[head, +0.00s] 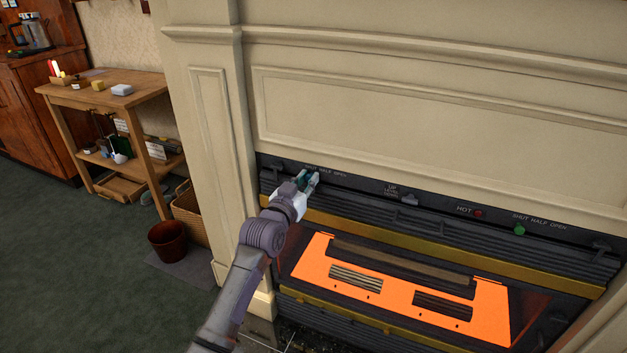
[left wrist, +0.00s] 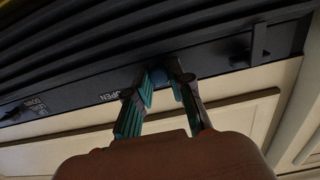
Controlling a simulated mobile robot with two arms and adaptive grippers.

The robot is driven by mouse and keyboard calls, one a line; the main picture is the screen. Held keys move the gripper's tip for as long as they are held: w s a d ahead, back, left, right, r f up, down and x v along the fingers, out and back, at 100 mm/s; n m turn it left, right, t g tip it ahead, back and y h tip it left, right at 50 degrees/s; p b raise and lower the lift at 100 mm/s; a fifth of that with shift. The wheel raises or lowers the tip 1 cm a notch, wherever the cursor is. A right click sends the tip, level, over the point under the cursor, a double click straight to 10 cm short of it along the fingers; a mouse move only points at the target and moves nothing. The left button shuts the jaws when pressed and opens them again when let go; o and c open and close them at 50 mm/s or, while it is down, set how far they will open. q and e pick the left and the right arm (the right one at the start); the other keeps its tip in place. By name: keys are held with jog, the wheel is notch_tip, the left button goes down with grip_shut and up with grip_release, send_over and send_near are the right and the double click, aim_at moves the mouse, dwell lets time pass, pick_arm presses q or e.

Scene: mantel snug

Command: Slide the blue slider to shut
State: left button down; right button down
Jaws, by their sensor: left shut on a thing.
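My left gripper (head: 308,180) reaches up to the dark control strip at its left end, below a "SHUT HALF OPEN" label. In the left wrist view its teal-padded fingers (left wrist: 167,80) are closed in on the blue slider (left wrist: 187,77), a small dark-blue knob partly hidden by a fingertip. That view is upside down; the word OPEN shows to the left of the fingers, and the other words are hidden. In the head view the gripper covers the slider and sits near the SHUT end of the label. My right gripper is not in view.
Along the strip are a grey lever (head: 410,199) marked up, level, down, a red HOT light (head: 477,213) and a green knob (head: 519,229) with its own label. An orange-glowing panel (head: 393,287) lies below. A wooden side table (head: 140,84) stands at the left.

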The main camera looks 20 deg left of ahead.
pick_arm(q)
jog(key=shift+a, duration=0.15)
jog(key=c, duration=1)
grip_release()
jog(key=shift+a, duration=0.15)
jog(key=shift+s, duration=0.25)
jog(key=s, duration=1.1)
jog(key=shift+s+a, duration=0.15)
jog(key=shift+s, duration=0.1)
